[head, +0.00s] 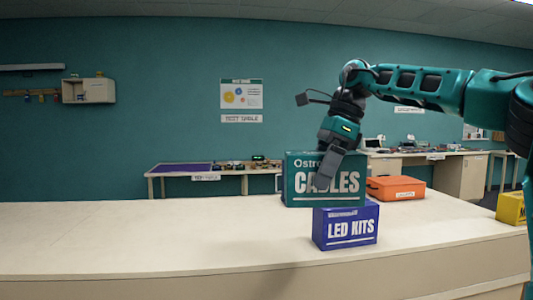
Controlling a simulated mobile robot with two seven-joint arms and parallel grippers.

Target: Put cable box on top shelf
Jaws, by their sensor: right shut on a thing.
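The cable box is a teal box marked "CABLES" (300,192) in the middle of the head view, right of centre. My right gripper (324,180) reaches down in front of it and is shut on it. The box looks upright. Its lower edge shows just above and behind the blue box; I cannot tell whether it touches the counter. My left gripper is not in view. No top shelf that is clearly the task's own can be made out.
A blue "LED KITS" box (346,228) stands on the pale counter (130,235) just below the cable box. An orange case (396,188) lies to the right, and a yellow box (511,208) stands at the right edge. The counter's left side is clear. A small wall shelf (98,91) hangs far left.

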